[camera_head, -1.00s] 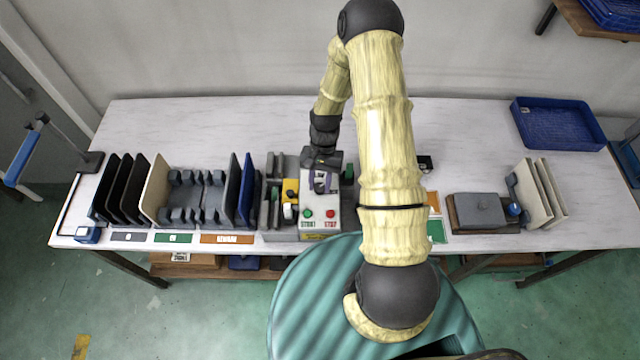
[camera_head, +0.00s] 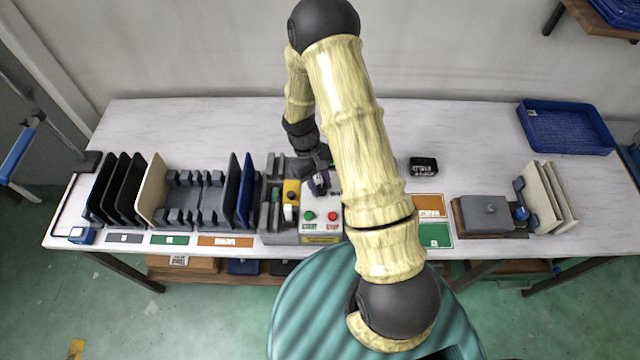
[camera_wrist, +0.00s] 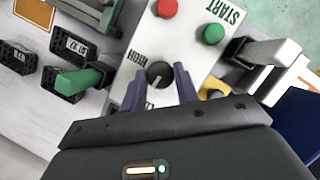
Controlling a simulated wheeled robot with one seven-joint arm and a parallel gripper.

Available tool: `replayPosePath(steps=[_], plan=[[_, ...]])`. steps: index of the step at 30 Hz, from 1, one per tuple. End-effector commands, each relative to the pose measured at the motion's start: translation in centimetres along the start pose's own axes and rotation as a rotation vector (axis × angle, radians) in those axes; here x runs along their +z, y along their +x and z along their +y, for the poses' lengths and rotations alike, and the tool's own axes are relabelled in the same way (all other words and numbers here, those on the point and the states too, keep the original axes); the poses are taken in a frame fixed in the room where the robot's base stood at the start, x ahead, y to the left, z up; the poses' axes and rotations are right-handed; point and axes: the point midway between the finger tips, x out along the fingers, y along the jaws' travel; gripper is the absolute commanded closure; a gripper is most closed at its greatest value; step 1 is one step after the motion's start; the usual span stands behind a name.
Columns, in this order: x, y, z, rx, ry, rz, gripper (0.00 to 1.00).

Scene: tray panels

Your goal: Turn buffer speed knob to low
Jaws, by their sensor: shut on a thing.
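The buffer speed knob (camera_wrist: 158,75) is a round black dial with a white mark on the pale control panel (camera_wrist: 186,62). The mark points down in the wrist view, toward a partly hidden label starting with L; a label reading HIGH is to the knob's left. My gripper (camera_wrist: 158,80) has its two purple fingers on either side of the knob and is shut on it. In the head view my gripper (camera_head: 319,182) is at the panel behind the buttons, and the knob is hidden there.
A green START button (camera_head: 309,216) and a red STOP button (camera_head: 333,216) are on the panel's front part. A yellow part (camera_head: 291,193) stands beside the panel. Panel racks stand left; a grey block (camera_head: 486,211) and blue basket (camera_head: 567,127) are at right.

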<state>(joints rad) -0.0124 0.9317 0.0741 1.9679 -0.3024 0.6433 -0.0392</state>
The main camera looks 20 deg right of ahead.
Motion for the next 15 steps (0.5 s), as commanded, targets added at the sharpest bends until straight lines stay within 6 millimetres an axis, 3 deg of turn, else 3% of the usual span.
replayPosePath(steps=[15], plan=[[-0.12,-0.13,-0.03,0.041,-0.095,0.005,0.92]])
